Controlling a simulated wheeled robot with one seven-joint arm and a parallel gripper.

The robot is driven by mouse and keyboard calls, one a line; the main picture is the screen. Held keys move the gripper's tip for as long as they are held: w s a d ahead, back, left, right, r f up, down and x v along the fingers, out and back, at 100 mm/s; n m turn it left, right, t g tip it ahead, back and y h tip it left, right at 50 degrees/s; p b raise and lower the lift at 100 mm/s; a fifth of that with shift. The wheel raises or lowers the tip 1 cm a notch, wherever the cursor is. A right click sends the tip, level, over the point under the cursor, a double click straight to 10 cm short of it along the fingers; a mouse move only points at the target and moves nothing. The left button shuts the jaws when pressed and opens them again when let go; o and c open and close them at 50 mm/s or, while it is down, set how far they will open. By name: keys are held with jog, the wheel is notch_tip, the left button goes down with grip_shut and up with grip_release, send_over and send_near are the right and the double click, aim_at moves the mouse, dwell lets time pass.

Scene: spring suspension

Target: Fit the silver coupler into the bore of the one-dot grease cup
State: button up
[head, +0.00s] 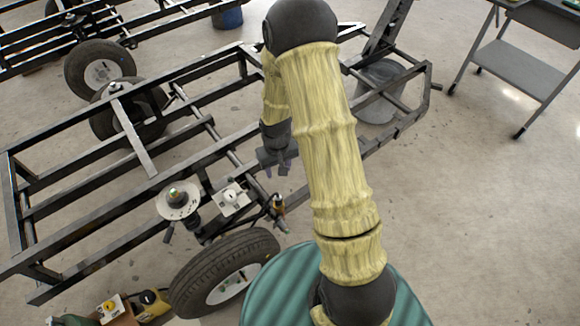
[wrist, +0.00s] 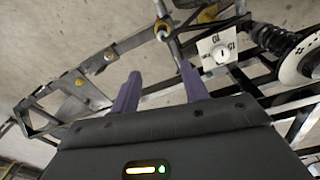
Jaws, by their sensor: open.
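My gripper (head: 278,170) is open above the near rail of the frame. Its two purple fingers also show in the wrist view (wrist: 158,75), with nothing between them. I cannot tell dots or a bore there.
A spring with a pale disc (head: 172,206) stands left of the plate. Dark frame rails (head: 80,219) surround these parts. A tyre (head: 205,283) lies in front, with a yellow item (head: 152,301) left of it. A grey cart (head: 518,68) stands far right.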

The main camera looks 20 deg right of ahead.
jog(key=s+r+t, duration=0.1)
jog(key=s+r, duration=0.5)
jog(key=r, duration=0.3)
jog(key=s+r+m+t, duration=0.1)
jog(key=s+r, duration=0.6)
jog(key=r, duration=0.2)
jog(key=shift+s+a+r, duration=0.15)
jog(key=shift+r, duration=0.05)
jog(key=w+p+v, duration=0.2)
jog(key=p+v, duration=0.9)
jog(key=w+r+p+v, duration=0.1)
jog(key=w+p+v, duration=0.2)
jog(key=p+v, duration=0.8)
jog(key=shift+r+p, duration=0.3)
jog(key=shift+p, duration=0.2)
jog(key=shift+c, duration=1)
